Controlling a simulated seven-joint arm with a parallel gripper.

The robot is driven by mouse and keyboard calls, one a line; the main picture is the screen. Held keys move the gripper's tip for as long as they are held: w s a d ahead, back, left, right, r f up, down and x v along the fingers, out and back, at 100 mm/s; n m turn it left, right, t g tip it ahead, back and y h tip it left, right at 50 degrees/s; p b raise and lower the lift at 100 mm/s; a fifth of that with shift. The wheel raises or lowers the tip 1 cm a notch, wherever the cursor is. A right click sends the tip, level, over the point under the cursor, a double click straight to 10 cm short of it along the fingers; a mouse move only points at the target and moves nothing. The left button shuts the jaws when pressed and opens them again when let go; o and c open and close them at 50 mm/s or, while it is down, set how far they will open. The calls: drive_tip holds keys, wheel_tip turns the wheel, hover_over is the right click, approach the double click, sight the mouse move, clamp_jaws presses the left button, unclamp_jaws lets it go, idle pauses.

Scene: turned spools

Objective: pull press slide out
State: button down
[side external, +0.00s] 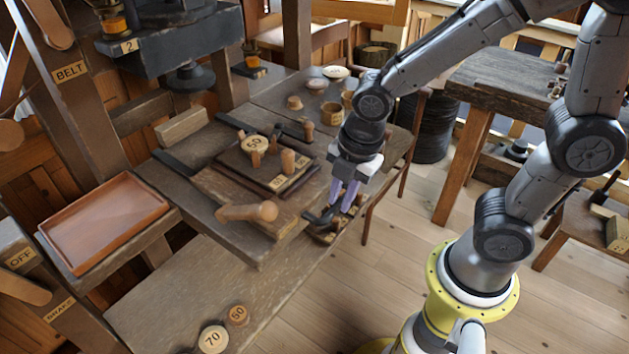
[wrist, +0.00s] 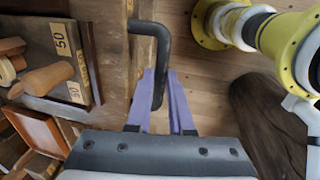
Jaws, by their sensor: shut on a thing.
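The press slide (side external: 222,190) is a worn wooden board on the bench, under the press head (side external: 165,40). A dark bent handle (side external: 318,217) sticks out at its right end. In the wrist view the black handle (wrist: 163,50) juts from the wooden edge (wrist: 115,60) and bends down between my purple fingers. My gripper (side external: 345,200) points down at the handle and is shut on it; it also shows in the wrist view (wrist: 163,100). The fingers hide part of the grip. A dark board (side external: 228,160) with wooden spools and a 50 label lies on the slide.
A peg-shaped wooden handle (side external: 248,212) lies at the slide's front. A reddish-brown tray (side external: 105,222) is at left. Spools marked 70 (side external: 213,339) and 50 (side external: 237,316) stand on the lower shelf. Open floor (side external: 400,240) lies to the right.

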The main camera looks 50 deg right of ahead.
drive_tip(key=shift+s, duration=1.75)
drive_tip(key=c, duration=0.8)
unclamp_jaws()
drive_tip(key=shift+r, duration=0.15)
wheel_tip(320, 180, up, 13)
drive_tip(key=s, duration=0.2)
drive_tip(key=shift+s+r, duration=0.2)
drive_tip(key=shift+s, duration=0.05)
